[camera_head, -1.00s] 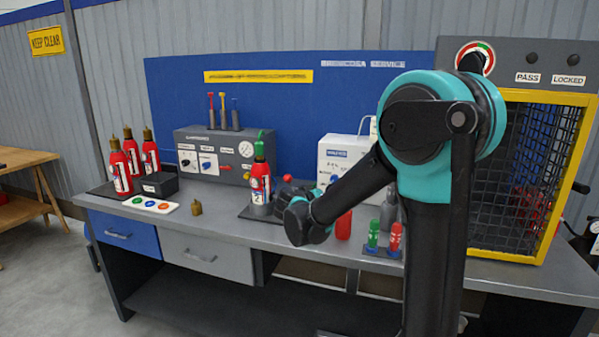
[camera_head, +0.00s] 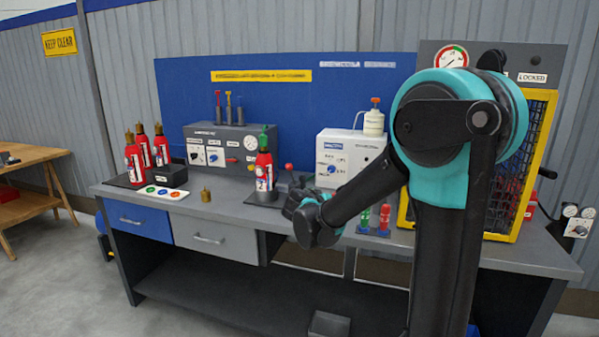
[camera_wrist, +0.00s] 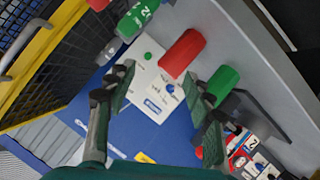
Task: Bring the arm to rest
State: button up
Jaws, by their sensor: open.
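My gripper (camera_head: 296,197) is at the end of my bent arm, over the workbench's front half and just right of the red extinguisher with the green top (camera_head: 265,172). In the wrist view my two fingers (camera_wrist: 160,92) are spread apart with nothing held between them. A red cylinder (camera_wrist: 182,55) and a green piece (camera_wrist: 222,84) show beyond the fingers; I cannot tell their distance. My arm hides part of the bench and of the items behind it.
The grey workbench (camera_head: 225,212) carries several red extinguishers at left (camera_head: 134,160), a gauge box (camera_head: 222,147), a white box (camera_head: 345,157) and small green and red cylinders (camera_head: 384,217). A yellow-framed mesh cage (camera_head: 520,215) stands behind my arm. Open floor (camera_head: 65,270) lies at left.

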jog(key=s+d+f+g+y, duration=0.1)
jog(key=s+d+f+g, duration=0.1)
jog(key=s+d+f, duration=0.45)
jog(key=s+d+f+g+y, duration=0.2)
jog(key=s+d+f+g, duration=0.15)
jog(key=s, duration=0.55)
jog(key=s+a+f+y, duration=0.1)
jog(key=s+f+y, duration=0.1)
jog(key=s, duration=0.5)
jog(key=s+a+f+g+y, duration=0.1)
jog(key=s+f+y, duration=0.1)
jog(key=s+f, duration=0.3)
jog(key=shift+s+a+f, duration=0.3)
jog(key=shift+s+a, duration=0.05)
jog(key=shift+s, duration=0.7)
jog(key=shift+g, duration=0.25)
